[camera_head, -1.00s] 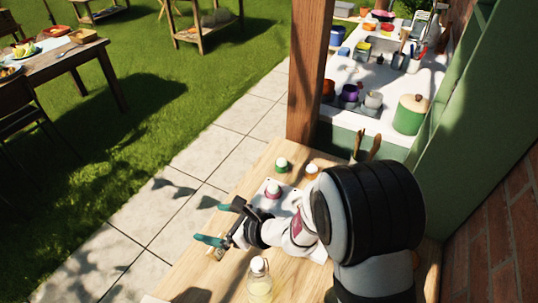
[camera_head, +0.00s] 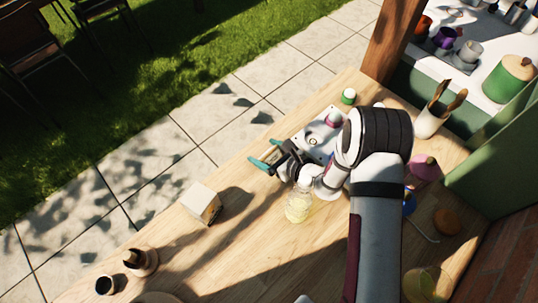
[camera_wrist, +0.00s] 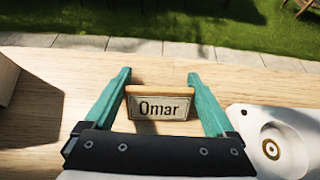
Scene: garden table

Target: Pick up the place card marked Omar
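The place card marked Omar (camera_wrist: 158,106) is a small upright card with a pale, framed face and a wooden top edge. In the wrist view it sits between the two teal fingers of my gripper (camera_wrist: 160,82). The fingers meet its left and right edges with no clear gap. In the head view my gripper (camera_head: 265,153) is over the table's far edge, and only a sliver of the card shows between the fingers. I cannot tell whether the card still touches the table.
A glass bottle (camera_head: 298,206) stands close below my gripper. A pale box (camera_head: 201,204) is to the left. A white tray (camera_head: 310,139) with round wells lies just right of the fingers.

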